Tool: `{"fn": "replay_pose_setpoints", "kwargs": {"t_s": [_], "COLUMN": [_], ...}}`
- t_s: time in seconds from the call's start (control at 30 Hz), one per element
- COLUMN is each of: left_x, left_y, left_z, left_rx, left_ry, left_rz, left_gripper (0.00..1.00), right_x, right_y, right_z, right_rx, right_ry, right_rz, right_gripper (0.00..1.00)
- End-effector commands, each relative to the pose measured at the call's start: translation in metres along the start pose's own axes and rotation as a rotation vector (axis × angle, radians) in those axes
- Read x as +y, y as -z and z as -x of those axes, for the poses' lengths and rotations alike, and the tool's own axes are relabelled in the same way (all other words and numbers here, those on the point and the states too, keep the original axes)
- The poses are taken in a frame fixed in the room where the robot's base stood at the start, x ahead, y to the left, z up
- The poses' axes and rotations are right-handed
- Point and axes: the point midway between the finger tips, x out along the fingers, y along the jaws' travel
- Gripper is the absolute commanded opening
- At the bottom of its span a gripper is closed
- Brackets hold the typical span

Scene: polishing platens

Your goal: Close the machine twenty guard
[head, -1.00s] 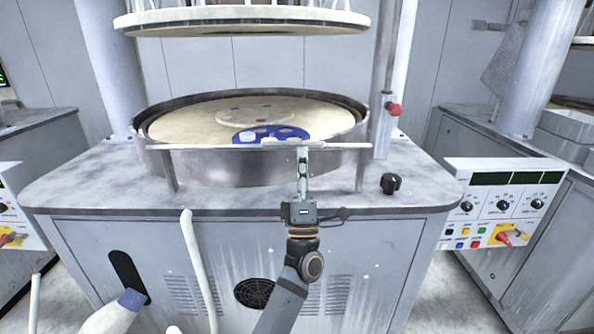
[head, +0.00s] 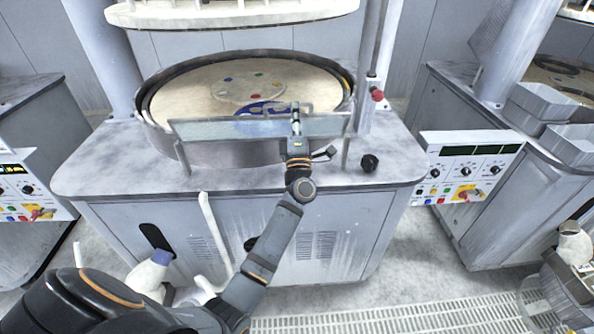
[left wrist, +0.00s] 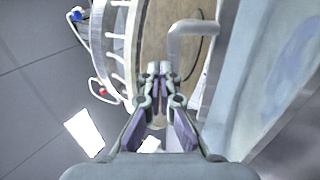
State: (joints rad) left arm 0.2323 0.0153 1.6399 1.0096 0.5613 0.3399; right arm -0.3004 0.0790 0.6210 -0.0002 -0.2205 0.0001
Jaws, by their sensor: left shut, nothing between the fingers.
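The guard (head: 225,129) is a see-through panel across the front of the middle machine's round polishing basin (head: 170,95). It stands tilted, its face showing, between two short posts. My left gripper (head: 296,108) is at the right part of the guard, overlapping it in the head view; I cannot tell whether it touches. In the left wrist view my left gripper (left wrist: 160,70) is shut and empty, with a bluish, see-through surface (left wrist: 275,70) close on its right, likely the guard. My right gripper is not in view.
A blue carrier (head: 262,107) and a pale disc lie inside the basin. The raised upper platen (head: 230,12) hangs above. A black knob (head: 369,163) and red button (head: 377,96) are right of the guard. A control panel (head: 470,165) stands further right.

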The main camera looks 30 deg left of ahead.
Motion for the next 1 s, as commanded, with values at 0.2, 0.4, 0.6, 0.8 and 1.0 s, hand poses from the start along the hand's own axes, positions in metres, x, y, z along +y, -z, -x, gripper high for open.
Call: {"fn": "replay_pose_setpoints", "kwargs": {"t_s": [0.2, 0.4, 0.6, 0.8, 1.0], "left_x": [-0.002, -0.007, -0.010, -0.010, -0.010], "left_y": [0.000, 0.000, 0.000, 0.000, 0.000], "left_z": [-0.026, -0.041, -0.048, -0.051, -0.051], "left_rx": [0.000, 0.000, 0.000, 0.000, 0.000], "left_ry": [-0.001, 0.000, 0.001, 0.000, 0.000], "left_rz": [0.000, 0.001, 0.000, 0.001, 0.001], "left_gripper": [0.00, 0.00, 0.00, 0.00, 0.00], "right_x": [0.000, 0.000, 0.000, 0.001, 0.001], "right_y": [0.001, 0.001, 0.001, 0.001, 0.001], "right_z": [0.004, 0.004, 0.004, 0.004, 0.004], "right_rx": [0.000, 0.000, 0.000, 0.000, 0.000], "right_ry": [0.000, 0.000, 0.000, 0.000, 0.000], "right_rz": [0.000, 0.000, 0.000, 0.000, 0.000], "right_gripper": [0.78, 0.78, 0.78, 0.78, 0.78]}}
